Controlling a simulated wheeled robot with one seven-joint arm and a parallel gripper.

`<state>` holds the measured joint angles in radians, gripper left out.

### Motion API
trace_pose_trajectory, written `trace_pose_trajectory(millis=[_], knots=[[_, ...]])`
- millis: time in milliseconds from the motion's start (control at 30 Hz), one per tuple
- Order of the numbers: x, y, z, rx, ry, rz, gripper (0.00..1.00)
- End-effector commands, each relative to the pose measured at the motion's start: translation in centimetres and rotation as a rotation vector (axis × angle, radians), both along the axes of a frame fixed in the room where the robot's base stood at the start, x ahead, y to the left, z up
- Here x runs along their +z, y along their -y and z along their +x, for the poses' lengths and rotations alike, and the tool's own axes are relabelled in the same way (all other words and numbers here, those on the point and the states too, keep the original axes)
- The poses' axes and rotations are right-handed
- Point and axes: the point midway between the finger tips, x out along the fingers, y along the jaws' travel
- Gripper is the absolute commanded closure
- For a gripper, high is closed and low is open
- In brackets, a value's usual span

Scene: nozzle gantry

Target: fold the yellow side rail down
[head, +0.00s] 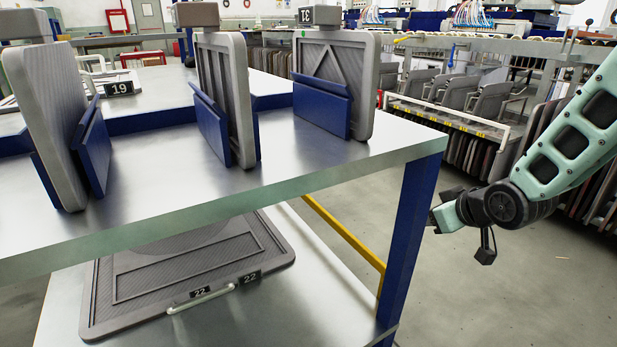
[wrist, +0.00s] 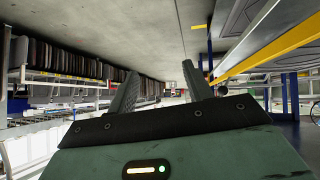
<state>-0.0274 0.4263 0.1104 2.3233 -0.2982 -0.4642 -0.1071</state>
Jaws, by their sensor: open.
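The yellow side rail (head: 345,236) is a slim straight bar along the right side of the metal rack, below the upper shelf. It slopes down toward the blue corner post (head: 408,235), and its near end is by that post. It also shows at the upper right of the wrist view (wrist: 272,47). My gripper (head: 436,219) is right of the blue post in the head view, apart from the rail. In the wrist view my gripper (wrist: 163,82) has its two dark fingers spread with nothing between them, and the rail lies to their right.
The upper shelf (head: 330,172) has a pale metal front edge and carries several grey panels in blue holders. A large grey plate with a handle (head: 200,270) lies on the lower shelf. Racks of panels (head: 470,145) stand behind. The floor (head: 500,290) at right is clear.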

Motion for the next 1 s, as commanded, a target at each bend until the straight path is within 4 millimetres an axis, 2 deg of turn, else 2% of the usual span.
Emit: trace_pose_trajectory(millis=[33, 100, 200, 300, 400, 633, 1000], knots=[[-0.7, -2.4, 1.8, 0.074, 0.075, 0.035, 0.49], [-0.8, -5.8, 3.6, 0.175, 0.201, 0.094, 0.49], [-0.7, -9.9, 5.0, 0.288, 0.354, 0.191, 0.49], [-0.4, -12.6, 5.4, 0.362, 0.473, 0.281, 0.49], [-0.1, -14.3, 5.3, 0.404, 0.551, 0.346, 0.49], [0.2, -15.9, 5.8, 0.430, 0.608, 0.394, 0.49], [-0.1, -21.0, 10.7, 0.428, 0.607, 0.393, 0.49]])
